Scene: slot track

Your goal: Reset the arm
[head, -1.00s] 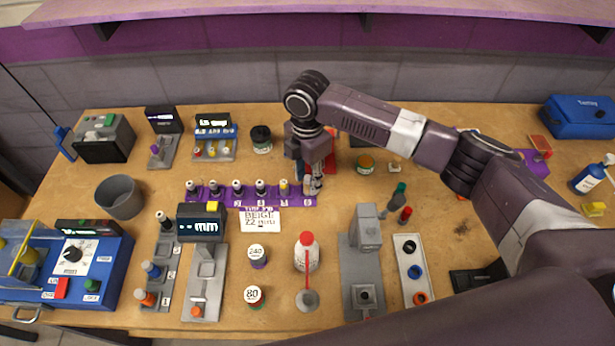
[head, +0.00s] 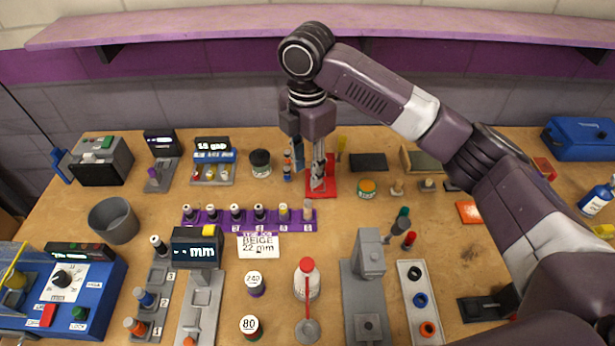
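My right gripper (head: 310,184) points down near the back of the bench, in front of the red stand. Its fingers look apart with nothing between them. The purple slot track (head: 222,223) lies in front of it, clear of the fingers. Several dark-topped pieces stand in the track, then a yellow-topped one (head: 283,211) and a beige peg (head: 307,208) upright at the right end. A white card (head: 259,246) reading BEIGE 22 mm lies in front of the track. My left gripper is out of view.
A red-capped bottle (head: 306,283) and a grey fixture (head: 369,258) stand in front. A purple shelf (head: 200,30) runs above the back wall.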

